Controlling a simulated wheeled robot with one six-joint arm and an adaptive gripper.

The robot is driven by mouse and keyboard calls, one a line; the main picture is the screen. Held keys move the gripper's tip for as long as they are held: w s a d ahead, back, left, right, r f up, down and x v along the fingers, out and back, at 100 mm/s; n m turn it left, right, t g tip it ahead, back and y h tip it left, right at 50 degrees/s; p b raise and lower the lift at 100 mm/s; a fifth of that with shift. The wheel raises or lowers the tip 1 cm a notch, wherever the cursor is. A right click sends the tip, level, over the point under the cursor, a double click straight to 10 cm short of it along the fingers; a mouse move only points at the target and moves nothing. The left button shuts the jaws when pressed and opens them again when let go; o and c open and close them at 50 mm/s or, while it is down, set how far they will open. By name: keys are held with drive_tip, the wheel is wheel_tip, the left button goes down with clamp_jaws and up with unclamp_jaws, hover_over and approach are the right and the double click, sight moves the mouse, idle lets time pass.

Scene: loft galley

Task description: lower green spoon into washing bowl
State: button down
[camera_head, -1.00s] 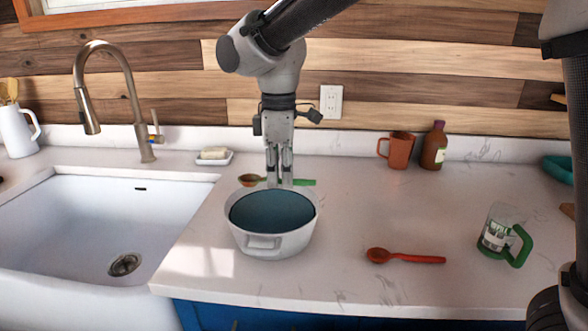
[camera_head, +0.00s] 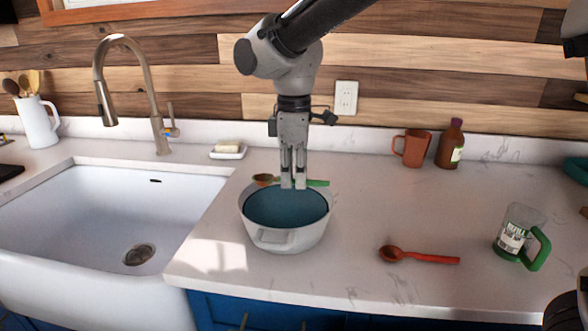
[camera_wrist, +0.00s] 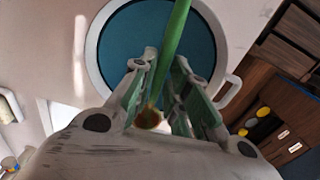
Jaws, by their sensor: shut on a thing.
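My gripper (camera_head: 293,185) points down and is shut on the green spoon, above the rear part of the washing bowl. The spoon's green handle (camera_head: 318,183) sticks out to the right of the fingers and its brown head (camera_head: 264,179) to the left. In the wrist view the green handle (camera_wrist: 176,40) runs across the bowl, with the brown head (camera_wrist: 149,118) near the fingers. The white washing bowl (camera_head: 285,239) stands on the counter with bluish water inside; its rim (camera_wrist: 92,45) also shows in the wrist view. The spoon's exact height above the rim is hard to judge.
A white sink (camera_head: 60,250) with a tap (camera_head: 150,90) lies left of the bowl. A soap dish (camera_head: 228,153) is behind. A red spoon (camera_head: 425,257), a green-handled jar (camera_head: 518,235), an orange mug (camera_head: 412,148) and a brown bottle (camera_head: 450,145) stand or lie to the right.

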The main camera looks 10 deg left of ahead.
drive_tip(key=shift+f, duration=3.1)
drive_tip(key=c, duration=1.3)
unclamp_jaws()
drive_tip(key=shift+r, duration=0.1)
